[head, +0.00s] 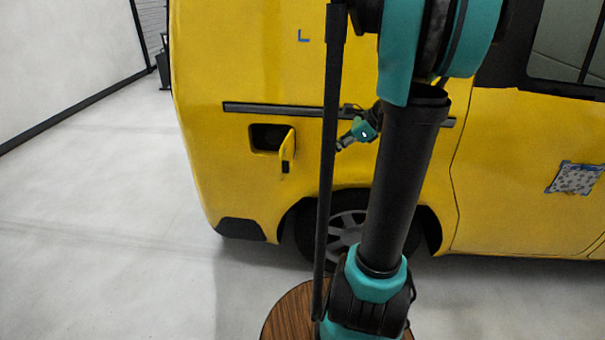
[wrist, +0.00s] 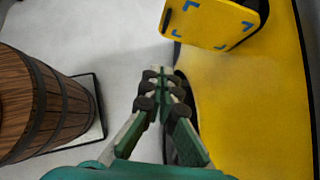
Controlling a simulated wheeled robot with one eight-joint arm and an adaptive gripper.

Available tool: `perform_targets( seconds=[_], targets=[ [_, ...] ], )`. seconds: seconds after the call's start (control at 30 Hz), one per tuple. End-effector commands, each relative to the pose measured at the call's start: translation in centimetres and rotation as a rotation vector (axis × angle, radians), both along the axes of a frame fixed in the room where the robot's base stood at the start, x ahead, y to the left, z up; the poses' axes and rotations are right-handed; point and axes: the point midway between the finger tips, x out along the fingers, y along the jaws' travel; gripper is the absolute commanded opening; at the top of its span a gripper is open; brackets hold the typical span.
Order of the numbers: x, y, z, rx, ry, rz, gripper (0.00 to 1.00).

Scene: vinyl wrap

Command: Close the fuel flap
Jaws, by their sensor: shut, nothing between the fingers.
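The fuel flap (head: 287,152) is a small yellow door on the van's side. It stands open, swung out from the right edge of the dark filler recess (head: 268,137). In the wrist view the flap (wrist: 212,22) is a yellow panel with blue corner marks at the top. My gripper (head: 341,146) is to the right of the flap, close to the van's side, with a gap between them in the head view. In the wrist view my gripper (wrist: 160,72) is shut and empty, its fingertips below and left of the flap. My arm hides part of the van.
The yellow van (head: 225,60) fills the middle and right. A dark trim strip (head: 270,108) runs above the recess, and a wheel (head: 345,228) is below. A wooden barrel (wrist: 50,105) stands left in the wrist view. Floor (head: 110,200) left of the van is clear.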

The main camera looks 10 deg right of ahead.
Motion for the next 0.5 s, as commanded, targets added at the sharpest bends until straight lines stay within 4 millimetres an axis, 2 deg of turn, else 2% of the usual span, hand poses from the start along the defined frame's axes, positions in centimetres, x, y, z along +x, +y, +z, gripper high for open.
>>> perform_targets(
  seconds=[0.17,0.5],
  targets=[
    [0.6,0.0,0.0,0.034,0.023,-0.032,0.00],
    [2.3,3.8,-4.1,0.031,0.021,-0.028,0.00]
  ],
)
